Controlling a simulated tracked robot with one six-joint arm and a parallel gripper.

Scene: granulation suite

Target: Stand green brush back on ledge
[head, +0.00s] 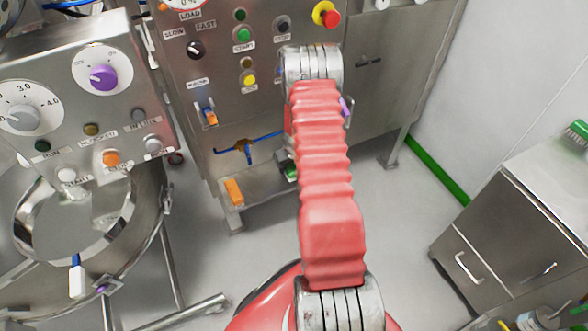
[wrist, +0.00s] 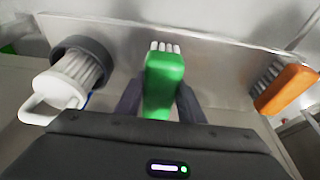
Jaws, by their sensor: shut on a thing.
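The green brush (wrist: 165,82) is upright in the wrist view, its pale bristles at the top, against a steel surface. My gripper (wrist: 160,98) is shut on it, with one dark finger on each side. In the head view my red arm hides most of the gripper. A small green part of the brush (head: 291,173) shows just left of the arm, close to the steel ledge (head: 262,182) low on the machine front. I cannot tell whether the brush touches the ledge.
An orange brush (head: 234,191) stands on the ledge's left part; it also shows in the wrist view (wrist: 287,89). A white handled item with a dark collar (wrist: 67,82) is at the wrist view's left. Another green brush (head: 577,131) lies on the right cabinet.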

